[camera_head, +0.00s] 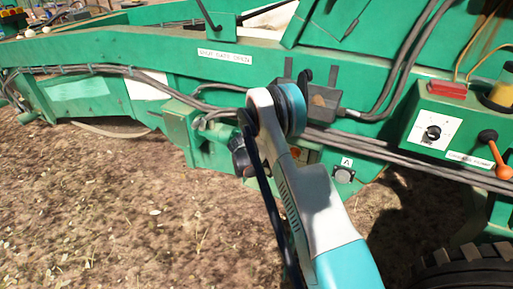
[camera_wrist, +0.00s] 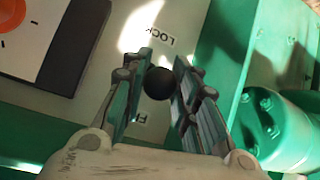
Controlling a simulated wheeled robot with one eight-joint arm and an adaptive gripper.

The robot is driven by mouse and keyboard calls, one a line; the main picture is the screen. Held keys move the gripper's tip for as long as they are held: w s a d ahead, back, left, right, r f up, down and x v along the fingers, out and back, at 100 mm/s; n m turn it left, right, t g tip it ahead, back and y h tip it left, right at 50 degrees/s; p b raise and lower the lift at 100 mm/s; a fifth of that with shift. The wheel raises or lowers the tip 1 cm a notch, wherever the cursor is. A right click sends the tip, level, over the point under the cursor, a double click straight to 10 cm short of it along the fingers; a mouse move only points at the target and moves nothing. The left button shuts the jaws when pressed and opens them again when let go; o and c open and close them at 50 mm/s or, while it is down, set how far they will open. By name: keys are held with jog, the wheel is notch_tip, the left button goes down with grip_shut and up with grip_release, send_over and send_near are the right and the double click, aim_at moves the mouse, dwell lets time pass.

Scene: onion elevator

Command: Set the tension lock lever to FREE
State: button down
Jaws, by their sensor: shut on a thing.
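The tension lock lever shows as a round black knob (camera_wrist: 158,83) in the wrist view; its shaft is hidden. My gripper (camera_wrist: 161,72) is closed around this knob, with a finger on each side. The LOCK label (camera_wrist: 161,37) reads upside down just above the knob. A second label (camera_wrist: 140,117), mostly hidden by the left finger, shows below it; only a letter like F can be made out. The knob lies between the two labels. In the head view my arm covers the lever and the fingers.
A green cylinder (camera_wrist: 280,128) with a bolted flange stands close to the right of my fingers. An orange part (camera_wrist: 10,15) on a white plate is at upper left. In the head view, cables (camera_head: 365,148) run along the green frame, and an orange-knobbed lever (camera_head: 503,171) is at right.

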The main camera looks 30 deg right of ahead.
jog(key=shift+w+r, duration=0.15)
jog(key=shift+r, duration=0.25)
jog(key=c, duration=1.3)
grip_release()
jog(key=v, duration=1.2)
